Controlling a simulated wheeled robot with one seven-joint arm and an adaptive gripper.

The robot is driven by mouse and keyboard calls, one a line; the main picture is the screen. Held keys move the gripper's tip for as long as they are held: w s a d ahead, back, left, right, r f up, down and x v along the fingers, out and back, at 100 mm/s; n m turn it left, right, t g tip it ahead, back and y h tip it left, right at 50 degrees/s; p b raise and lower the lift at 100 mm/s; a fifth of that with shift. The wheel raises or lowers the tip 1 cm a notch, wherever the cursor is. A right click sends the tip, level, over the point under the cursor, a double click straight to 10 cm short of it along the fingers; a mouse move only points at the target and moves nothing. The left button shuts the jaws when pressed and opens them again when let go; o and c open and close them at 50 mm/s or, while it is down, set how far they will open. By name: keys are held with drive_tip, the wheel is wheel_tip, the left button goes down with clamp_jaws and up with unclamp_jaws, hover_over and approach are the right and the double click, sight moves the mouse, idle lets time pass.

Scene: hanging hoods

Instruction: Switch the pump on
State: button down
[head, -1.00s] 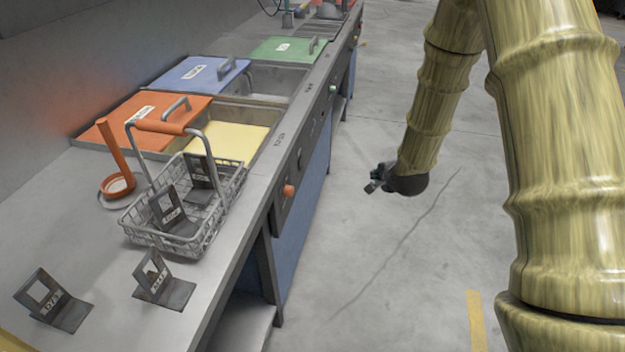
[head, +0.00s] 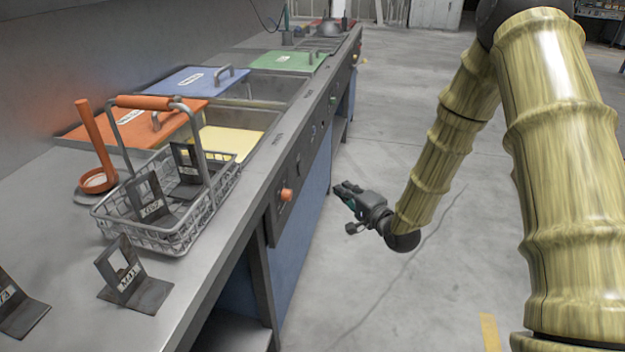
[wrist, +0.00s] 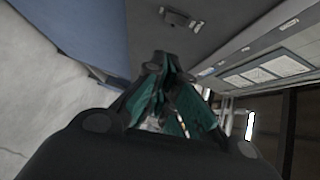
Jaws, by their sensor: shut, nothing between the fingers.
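The bench's front panel carries an orange knob (head: 287,195), with small dark controls (head: 313,132) farther along it. A green knob (head: 333,100) sits beyond them. I cannot tell which control belongs to the pump. My gripper (head: 343,188) is in front of the blue cabinet front, right of the orange knob and apart from it, with its fingers pointing left toward the bench. In the wrist view my gripper (wrist: 165,65) shows dark and teal fingers closed together, with nothing held.
A wire basket (head: 180,225) holding dark metal brackets stands on the bench. More brackets (head: 135,280) stand in front of it. Orange (head: 180,125), blue (head: 195,82) and green (head: 290,61) lids lie along the basins. The floor (head: 410,290) right of the bench is clear.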

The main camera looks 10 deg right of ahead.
sight(300, 169)
drive_tip(key=shift+w, duration=0.1)
drive_tip(key=s+a+b+x, duration=0.1)
drive_tip(key=a+x, duration=0.1)
drive_tip(key=x, duration=1)
drive_tip(key=shift+w+a+b, duration=0.35)
drive_tip(key=shift+a+b, duration=0.05)
drive_tip(key=shift+f, duration=0.2)
drive_tip(key=shift+w+a+f, duration=0.1)
drive_tip(key=shift+a, duration=0.05)
idle(0.4)
